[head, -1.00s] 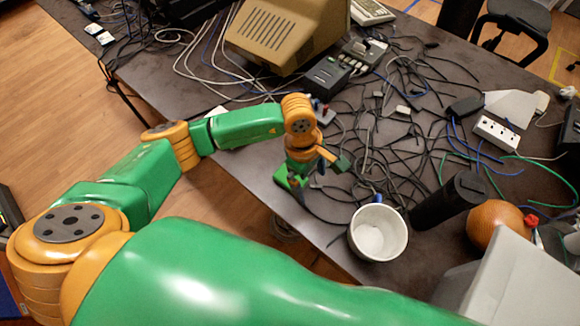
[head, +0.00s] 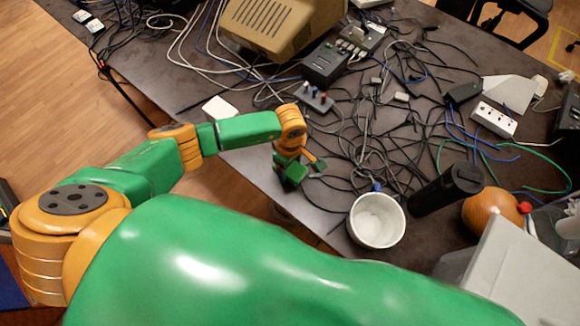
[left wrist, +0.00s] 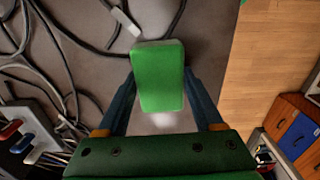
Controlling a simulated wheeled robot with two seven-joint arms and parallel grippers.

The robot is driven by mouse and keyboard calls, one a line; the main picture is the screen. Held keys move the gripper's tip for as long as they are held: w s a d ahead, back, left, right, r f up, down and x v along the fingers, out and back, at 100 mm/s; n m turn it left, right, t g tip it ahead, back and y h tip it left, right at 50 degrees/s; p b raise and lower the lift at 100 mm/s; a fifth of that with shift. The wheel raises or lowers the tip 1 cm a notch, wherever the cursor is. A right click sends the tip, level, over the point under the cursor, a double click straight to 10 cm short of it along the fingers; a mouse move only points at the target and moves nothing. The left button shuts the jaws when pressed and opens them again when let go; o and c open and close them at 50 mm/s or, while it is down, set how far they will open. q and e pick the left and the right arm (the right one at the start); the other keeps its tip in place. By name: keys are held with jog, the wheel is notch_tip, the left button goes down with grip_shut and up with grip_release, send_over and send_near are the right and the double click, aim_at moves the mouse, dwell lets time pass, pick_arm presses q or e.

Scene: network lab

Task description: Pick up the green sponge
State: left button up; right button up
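The green sponge (left wrist: 159,76) sits between the two dark fingers of my left gripper (left wrist: 160,80) in the left wrist view, with the fingertips against its two sides. In the head view my left gripper (head: 292,168) is at the near left edge of the table, with the green sponge (head: 296,172) partly hidden in it. I cannot tell the exact height of the sponge above the table top. My right gripper is not in view.
The dark table (head: 190,85) is strewn with cables. A white pot (head: 376,220), a black cylinder (head: 447,188) and an orange ball-like object (head: 492,212) stand to the right.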

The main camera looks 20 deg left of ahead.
pick_arm(q)
jog(key=c, duration=0.7)
jog(key=shift+w+r, duration=0.1)
jog(key=shift+r, duration=0.3)
jog(key=s+d+r+b, duration=0.1)
jog(key=s+d+r, duration=0.1)
jog(key=s+r, duration=0.2)
jog(key=s+d+r+b, duration=0.1)
jog(key=s+d+r, duration=0.2)
jog(key=s+r, duration=0.1)
jog(key=s+d+r+b, duration=0.1)
jog(key=s+d+r, duration=0.2)
jog(key=r, duration=0.1)
jog(key=shift+s+r, duration=0.1)
jog(key=shift+s, duration=0.3)
